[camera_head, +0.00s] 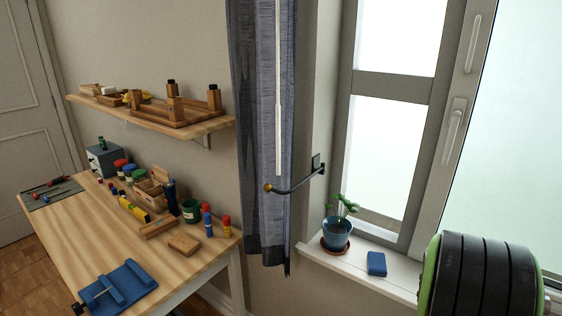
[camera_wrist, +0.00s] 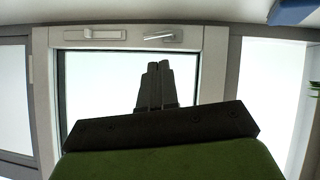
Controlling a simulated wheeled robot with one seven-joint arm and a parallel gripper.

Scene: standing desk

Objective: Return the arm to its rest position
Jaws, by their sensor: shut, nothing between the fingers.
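My gripper (camera_wrist: 154,72) shows in the wrist view, its dark fingers together with nothing between them. It points toward the bright window pane (camera_wrist: 105,95). In the wrist view a blue thing (camera_wrist: 292,12) shows at the top right corner, and a bit of green plant (camera_wrist: 314,88) at the right edge. In the head view my arm, black with green, fills the lower right corner, in front of the window. My gripper is not visible in the head view.
A blue sponge-like block (camera_head: 376,263) and a potted plant (camera_head: 337,233) sit on the windowsill (camera_head: 385,280), left of my arm. A grey curtain (camera_head: 262,130) hangs beside the window. A wooden desk (camera_head: 85,240) with tools stands at left, under a loaded shelf (camera_head: 215,126).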

